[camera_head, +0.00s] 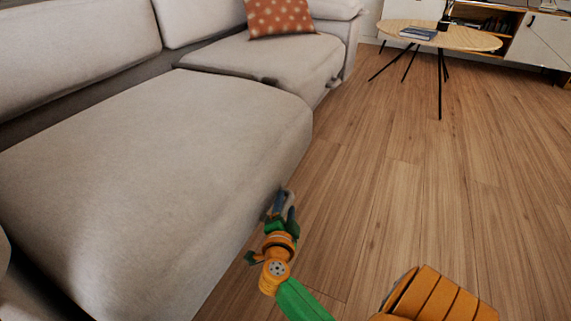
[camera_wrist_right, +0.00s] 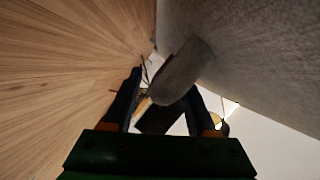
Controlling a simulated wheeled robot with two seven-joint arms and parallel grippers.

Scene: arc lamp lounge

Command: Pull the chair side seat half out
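The near seat (camera_head: 150,170) of the pale grey sofa fills the left of the head view, its front edge running down beside my right gripper. In the right wrist view a rounded grey tab (camera_wrist_right: 182,72) hangs from the grey seat face (camera_wrist_right: 255,60), between my two dark fingers. The fingers stand apart, with a gap on the left finger's side; contact on the right finger's side is unclear. My left gripper is not in view.
Wooden floor (camera_head: 420,170) is clear to the right of the sofa. A round wooden table (camera_head: 460,38) with thin black legs stands at the back right, a book (camera_head: 418,33) on it. An orange cushion (camera_head: 280,17) lies on the far seat.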

